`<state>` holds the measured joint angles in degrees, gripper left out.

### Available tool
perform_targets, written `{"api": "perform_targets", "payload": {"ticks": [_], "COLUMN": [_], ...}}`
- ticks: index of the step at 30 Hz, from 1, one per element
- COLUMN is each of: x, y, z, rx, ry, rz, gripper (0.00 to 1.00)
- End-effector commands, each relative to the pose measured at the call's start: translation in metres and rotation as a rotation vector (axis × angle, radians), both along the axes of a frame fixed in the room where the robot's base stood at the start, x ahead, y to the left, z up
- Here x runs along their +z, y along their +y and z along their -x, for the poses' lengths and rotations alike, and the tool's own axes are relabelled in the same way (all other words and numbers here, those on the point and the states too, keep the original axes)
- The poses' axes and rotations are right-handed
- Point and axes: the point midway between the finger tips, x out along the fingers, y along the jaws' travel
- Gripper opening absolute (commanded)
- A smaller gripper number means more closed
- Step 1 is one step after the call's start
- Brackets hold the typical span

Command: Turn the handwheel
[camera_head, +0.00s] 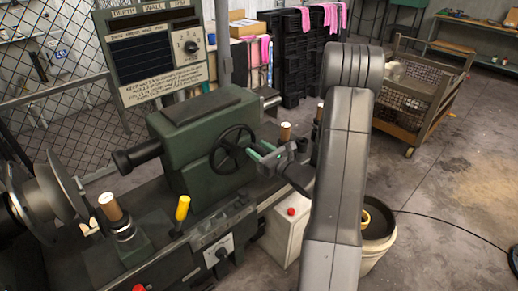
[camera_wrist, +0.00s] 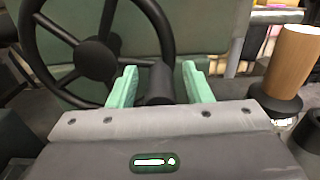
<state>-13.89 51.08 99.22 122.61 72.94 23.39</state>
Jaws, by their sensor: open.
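The black handwheel (camera_head: 232,150) with spokes sits on the front of the green machine housing (camera_head: 205,120). In the wrist view the handwheel (camera_wrist: 97,60) fills the upper left, with its hub left of my fingers. My gripper (camera_head: 262,151) is at the wheel's right side. In the wrist view my gripper (camera_wrist: 155,85) has its two green fingers apart, with a dark cylindrical part, which looks like the wheel's handle (camera_wrist: 156,84), between them. I cannot tell whether the fingers touch it.
A wooden-topped knob (camera_wrist: 296,60) stands right of my gripper. A yellow lever (camera_head: 182,208) and another wooden knob (camera_head: 110,207) stand on the machine's front. A white bucket (camera_head: 378,255) is on the floor at right, and a wheeled cart (camera_head: 425,90) stands behind. Open floor lies at right.

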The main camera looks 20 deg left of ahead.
Motion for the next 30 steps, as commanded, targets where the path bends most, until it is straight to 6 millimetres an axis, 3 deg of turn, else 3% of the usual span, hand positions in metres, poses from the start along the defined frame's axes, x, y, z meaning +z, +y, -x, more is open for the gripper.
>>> {"api": "perform_targets", "payload": {"ticks": [9, 16, 30], "x": [-0.0003, -0.0003, 0.0026], "y": [0.0022, 0.0020, 0.0019], "z": [-0.0010, -0.0008, -0.0016], "rx": [-0.001, -0.001, 0.000], "ry": [0.000, 0.000, -0.075], "rz": [0.000, 0.000, 0.031], "gripper": [0.43, 0.00, 0.00]}}
